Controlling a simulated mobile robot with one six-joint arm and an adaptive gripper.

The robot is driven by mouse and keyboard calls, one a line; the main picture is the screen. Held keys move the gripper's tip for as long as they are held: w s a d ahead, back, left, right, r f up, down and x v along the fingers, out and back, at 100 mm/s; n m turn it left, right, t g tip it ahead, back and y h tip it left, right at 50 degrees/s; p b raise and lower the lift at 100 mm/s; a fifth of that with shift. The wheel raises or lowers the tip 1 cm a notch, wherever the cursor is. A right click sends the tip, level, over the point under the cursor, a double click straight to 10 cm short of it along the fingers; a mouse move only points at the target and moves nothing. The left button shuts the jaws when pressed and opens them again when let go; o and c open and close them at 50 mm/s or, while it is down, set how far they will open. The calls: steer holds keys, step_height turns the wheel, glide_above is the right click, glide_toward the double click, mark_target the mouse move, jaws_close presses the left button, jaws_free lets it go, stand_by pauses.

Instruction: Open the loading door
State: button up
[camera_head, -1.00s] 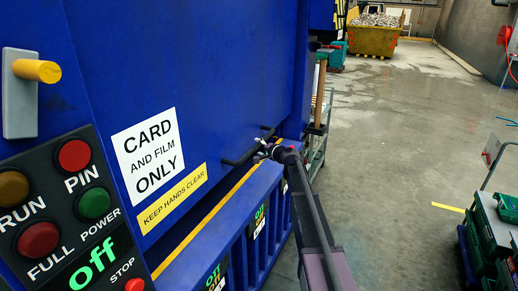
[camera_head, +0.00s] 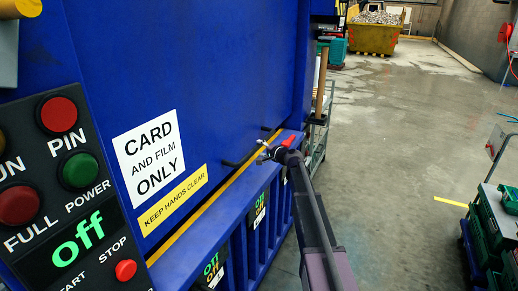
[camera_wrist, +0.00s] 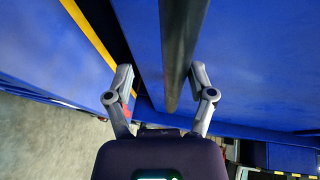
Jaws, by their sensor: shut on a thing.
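The loading door (camera_head: 215,75) is a large blue panel with a white "CARD AND FILM ONLY" sign (camera_head: 150,155) and a yellow "KEEP HANDS CLEAR" label. Its dark bar handle (camera_head: 236,161) sits low near the right edge. My gripper (camera_head: 263,150) is at this handle. In the wrist view the dark bar (camera_wrist: 176,50) runs between the two grey fingers (camera_wrist: 161,75), which are shut on it. A dark gap (camera_wrist: 104,22) shows there between the door and a yellow-striped blue edge. Finger contact is small and partly hidden in the head view.
A control panel (camera_head: 75,200) with red and green buttons and a green "off" display is at the left. A yellow latch knob (camera_head: 20,9) is above it. Green crates (camera_head: 492,228) on a trolley stand at the right. A yellow skip (camera_head: 372,38) is far back. The floor between is clear.

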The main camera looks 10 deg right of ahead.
steer(key=p+v, duration=0.1)
steer(key=v, duration=1)
steer(key=shift+p, duration=0.35)
steer(key=shift+w+r, duration=0.1)
